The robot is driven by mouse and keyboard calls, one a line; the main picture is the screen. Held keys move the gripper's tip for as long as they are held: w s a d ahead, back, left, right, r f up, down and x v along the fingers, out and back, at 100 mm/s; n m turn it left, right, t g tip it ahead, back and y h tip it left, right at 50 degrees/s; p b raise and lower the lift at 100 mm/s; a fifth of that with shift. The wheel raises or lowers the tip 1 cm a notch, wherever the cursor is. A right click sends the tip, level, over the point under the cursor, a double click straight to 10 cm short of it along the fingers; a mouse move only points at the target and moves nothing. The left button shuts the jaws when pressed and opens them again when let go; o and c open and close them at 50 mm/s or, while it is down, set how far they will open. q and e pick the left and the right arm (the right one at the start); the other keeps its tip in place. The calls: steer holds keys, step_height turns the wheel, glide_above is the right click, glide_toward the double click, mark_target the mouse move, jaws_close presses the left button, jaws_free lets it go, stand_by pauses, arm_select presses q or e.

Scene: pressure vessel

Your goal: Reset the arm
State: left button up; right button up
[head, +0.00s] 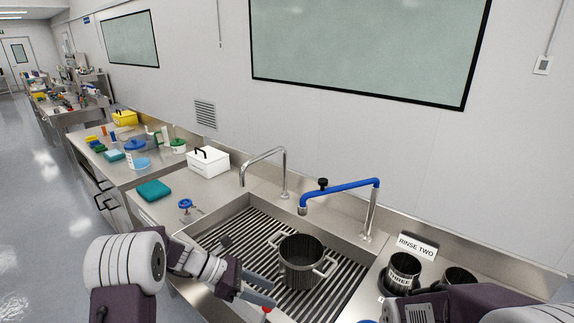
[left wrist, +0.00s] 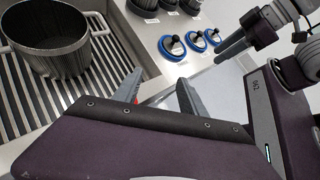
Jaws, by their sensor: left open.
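My left gripper (head: 268,291) is open at the front edge of the sink, just left of and nearer than the metal pot. In the left wrist view its two fingers (left wrist: 160,92) stand apart with nothing gripped between them; a small red part shows by the left finger. My right arm (head: 470,303) enters at the lower right in the head view, its fingers not clear there. In the left wrist view my right gripper (left wrist: 232,48) shows at the upper right, fingers pointing down-left; their gap is unclear. The two-handled pot (head: 301,262) stands upright on the sink grate.
The slatted sink (head: 235,245) has a steel tap (head: 284,170) and a blue tap (head: 340,189) behind it. Black cups (head: 403,270) stand right, by a "RINSE TWO" sign (head: 417,246). Blue-based switches (left wrist: 173,46) sit on the front panel. A white box (head: 208,162) stands left.

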arm_select(q)
steer(key=s+a+m+g+y, duration=0.1)
steer(key=s+a+m+y, duration=0.1)
steer(key=s+m+y, duration=0.95)
steer(key=s+a+f+m+t, duration=0.2)
steer(key=s+a+f+m, duration=0.2)
steer(key=a+m, duration=0.4)
steer(key=shift+s+a+m, duration=0.3)
steer(key=shift+s+m, duration=0.35)
steer(key=shift+s, duration=0.1)
arm_select(e)
steer(key=shift+d, duration=0.15)
arm_select(q)
steer(key=shift+s, duration=0.1)
arm_select(e)
steer(key=shift+s, duration=0.2)
arm_select(q)
steer(key=shift+f, duration=0.1)
arm_select(e)
steer(key=shift+w, duration=0.1)
